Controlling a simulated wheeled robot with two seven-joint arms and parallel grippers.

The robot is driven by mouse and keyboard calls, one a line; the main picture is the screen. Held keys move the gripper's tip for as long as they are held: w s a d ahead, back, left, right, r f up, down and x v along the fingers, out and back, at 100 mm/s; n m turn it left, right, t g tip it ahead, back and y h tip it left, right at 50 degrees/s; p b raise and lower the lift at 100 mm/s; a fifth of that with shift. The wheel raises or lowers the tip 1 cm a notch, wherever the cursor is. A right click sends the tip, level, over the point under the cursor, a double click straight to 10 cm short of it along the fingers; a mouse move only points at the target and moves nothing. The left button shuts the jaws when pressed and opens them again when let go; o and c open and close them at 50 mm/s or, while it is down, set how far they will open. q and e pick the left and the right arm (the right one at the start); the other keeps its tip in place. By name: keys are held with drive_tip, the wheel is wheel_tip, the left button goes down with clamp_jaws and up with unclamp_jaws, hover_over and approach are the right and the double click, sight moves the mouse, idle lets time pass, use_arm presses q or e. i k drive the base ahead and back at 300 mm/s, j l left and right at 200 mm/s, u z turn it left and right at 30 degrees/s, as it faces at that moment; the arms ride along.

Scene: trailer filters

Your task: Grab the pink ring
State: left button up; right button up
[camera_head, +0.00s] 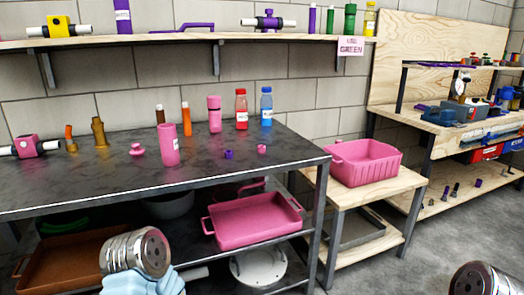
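A small pink ring-like piece (262,149) lies on the dark tabletop (240,135), right of the middle and behind the front edge. It is too small to make out its hole clearly. A small purple piece (228,154) lies to its left. A larger pink knobbed piece (137,150) sits further left, beside a tall pink cylinder (169,145). Rounded grey parts of my arms show at the bottom left and bottom right corner, apart from these pieces. No gripper fingers show.
Orange and brown parts, a pink bottle (214,114), a red bottle (241,109) and a blue bottle (266,107) stand further back. A pink tray (253,221) is on the lower shelf. A pink bin (364,161) stands right. A wooden shelf (215,37) overhangs the table.

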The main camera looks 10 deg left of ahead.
sight(261, 148)
drive_tip(key=u, duration=0.25)
drive_tip(key=i+l+u, duration=0.25)
drive_tip(key=l+u, duration=0.25)
drive_tip(key=l, duration=0.15)
drive_tip(key=i+l+u, duration=0.1)
drive_tip(key=l+u, duration=0.15)
drive_tip(key=l, duration=0.15)
